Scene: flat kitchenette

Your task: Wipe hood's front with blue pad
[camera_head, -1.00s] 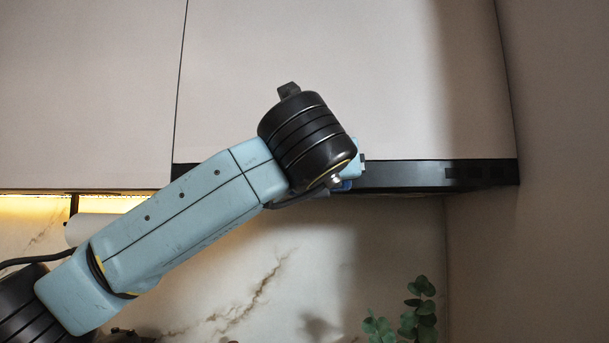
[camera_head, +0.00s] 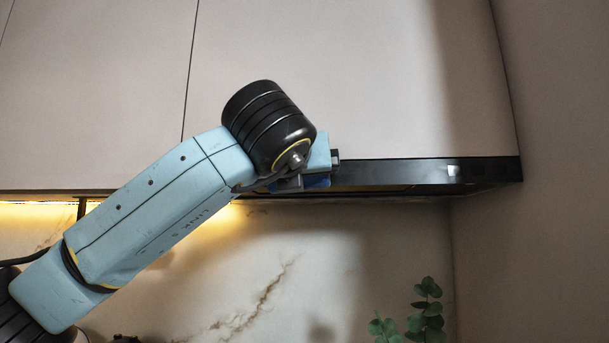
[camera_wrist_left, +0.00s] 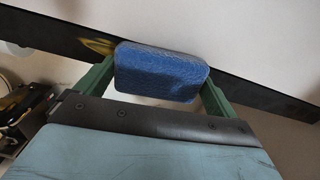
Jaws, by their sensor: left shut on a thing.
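The hood's front (camera_head: 425,173) is a thin dark strip under the white cabinet, seen in the head view; it also crosses the left wrist view as a black band (camera_wrist_left: 255,95). My left gripper (camera_wrist_left: 156,78) is shut on the blue pad (camera_wrist_left: 160,72), which sits between its two green fingers. In the head view the blue pad (camera_head: 316,182) shows only in part, at the left portion of the strip; my wrist hides the rest. The pad overlaps the strip in the wrist view, but I cannot tell whether it touches. My right gripper is not in view.
White cabinet doors (camera_head: 330,70) rise directly above the strip. A side wall (camera_head: 560,170) closes off the right end. A green plant (camera_head: 425,310) stands below at the lower right. The marble backsplash (camera_head: 270,270) lies behind, lit from under the cabinet.

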